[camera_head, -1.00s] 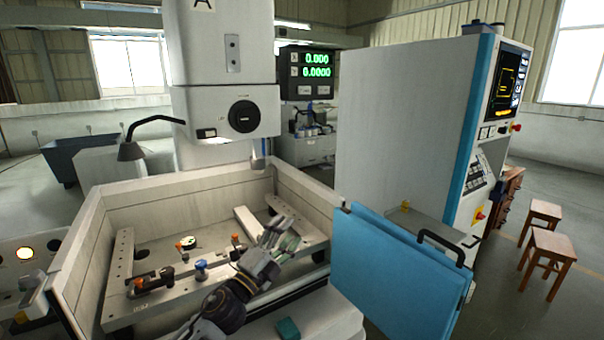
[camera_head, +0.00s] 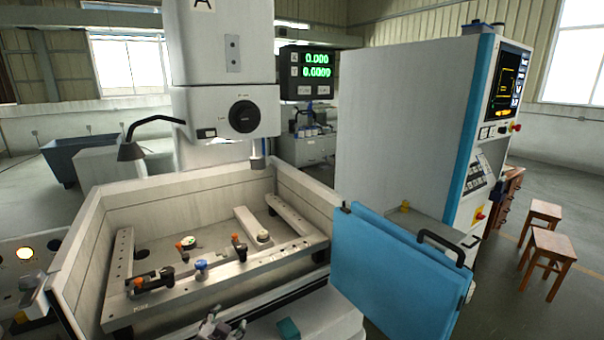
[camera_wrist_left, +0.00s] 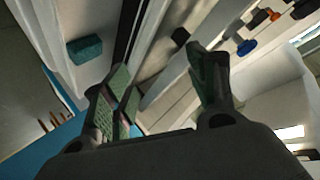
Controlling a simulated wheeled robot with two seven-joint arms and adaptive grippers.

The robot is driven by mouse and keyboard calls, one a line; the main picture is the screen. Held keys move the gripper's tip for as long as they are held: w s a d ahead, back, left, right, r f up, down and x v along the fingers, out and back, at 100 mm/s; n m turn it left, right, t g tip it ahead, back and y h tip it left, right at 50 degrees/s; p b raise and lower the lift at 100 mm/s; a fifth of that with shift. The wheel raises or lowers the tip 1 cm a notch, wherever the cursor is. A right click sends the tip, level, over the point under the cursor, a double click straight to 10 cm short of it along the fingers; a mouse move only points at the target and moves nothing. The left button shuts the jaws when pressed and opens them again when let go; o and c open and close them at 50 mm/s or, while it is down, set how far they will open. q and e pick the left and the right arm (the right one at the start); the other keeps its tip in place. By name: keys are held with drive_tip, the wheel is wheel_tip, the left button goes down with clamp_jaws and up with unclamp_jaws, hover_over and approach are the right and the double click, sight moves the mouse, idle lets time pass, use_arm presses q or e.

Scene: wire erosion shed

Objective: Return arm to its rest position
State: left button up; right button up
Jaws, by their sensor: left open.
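My left gripper (camera_head: 222,330) shows only in part at the bottom edge of the head view, in front of the machine's work tank. In the left wrist view the two fingers of the left gripper (camera_wrist_left: 160,85) stand apart with nothing between them. The rest of the left arm is below the head view. My right gripper is in neither view.
The tank's slotted frame (camera_head: 225,268) carries clamps, a blue-topped knob (camera_head: 201,267) and a round piece (camera_head: 263,236). A green block (camera_head: 288,328) lies on the front ledge; it also shows in the left wrist view (camera_wrist_left: 85,48). The blue door (camera_head: 395,275) hangs open at right.

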use_arm(q)
drive_tip(key=s+a+f+n+g, duration=0.15)
drive_tip(key=s+f+g, duration=0.3)
drive_tip(key=s, duration=0.55)
drive_tip(key=s+a+f+n+g, duration=0.15)
drive_tip(key=s+f+g, duration=0.35)
drive_tip(key=s, duration=0.6)
wheel_tip(320, 180, down, 34)
drive_tip(key=s, duration=0.2)
drive_tip(key=s+a+f+g, duration=0.1)
drive_tip(key=s+a+f, duration=0.1)
drive_tip(key=s+f, duration=0.7)
drive_tip(key=s+a+f, duration=0.1)
drive_tip(key=s+f, duration=0.9)
drive_tip(key=s, duration=0.3)
drive_tip(key=shift+s+a+f+g+h, duration=0.3)
drive_tip(key=shift+a+g, duration=0.05)
